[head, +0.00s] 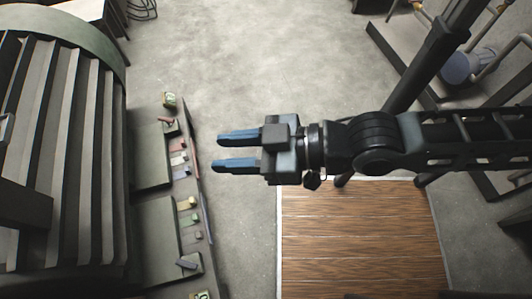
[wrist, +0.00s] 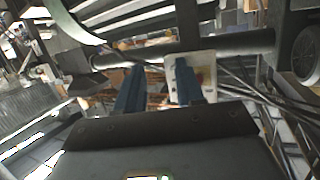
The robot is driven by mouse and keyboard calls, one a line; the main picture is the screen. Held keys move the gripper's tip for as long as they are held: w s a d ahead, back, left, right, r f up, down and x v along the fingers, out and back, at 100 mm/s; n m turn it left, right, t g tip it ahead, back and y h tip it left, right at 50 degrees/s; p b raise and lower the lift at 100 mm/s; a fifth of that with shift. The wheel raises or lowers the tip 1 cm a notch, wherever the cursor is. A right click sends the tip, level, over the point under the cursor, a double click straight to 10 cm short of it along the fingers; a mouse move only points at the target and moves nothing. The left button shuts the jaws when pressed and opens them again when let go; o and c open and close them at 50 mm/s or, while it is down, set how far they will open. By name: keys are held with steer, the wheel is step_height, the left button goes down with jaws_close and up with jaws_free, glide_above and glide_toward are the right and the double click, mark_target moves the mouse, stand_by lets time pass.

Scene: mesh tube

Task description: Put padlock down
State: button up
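My gripper (head: 225,151) is in the middle of the head view, its two blue fingers pointing left with a clear gap between them. It is open and I see nothing held between the fingers. The wrist view also shows both blue fingers of my gripper (wrist: 158,85) apart. I cannot make out a padlock for certain in either view. Several small coloured pieces, among them a yellow one (head: 188,203) and a dark one (head: 187,264), lie along a dark panel (head: 152,152) left of the fingertips. They are too small to name.
A large ribbed drum-like machine (head: 75,150) fills the left side. A wooden board (head: 360,240) lies on the floor below my arm. A dark frame with pipes and a blue-grey round part (head: 470,65) stands at upper right. Grey floor (head: 245,75) is clear at the top middle.

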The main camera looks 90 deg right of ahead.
steer(key=s+a+r, duration=0.1)
steer(key=s, duration=0.4)
steer(key=shift+s+a+n+y, duration=0.35)
steer(key=shift+a+n+y, duration=0.05)
steer(key=shift+r, duration=0.1)
stand_by(0.9)
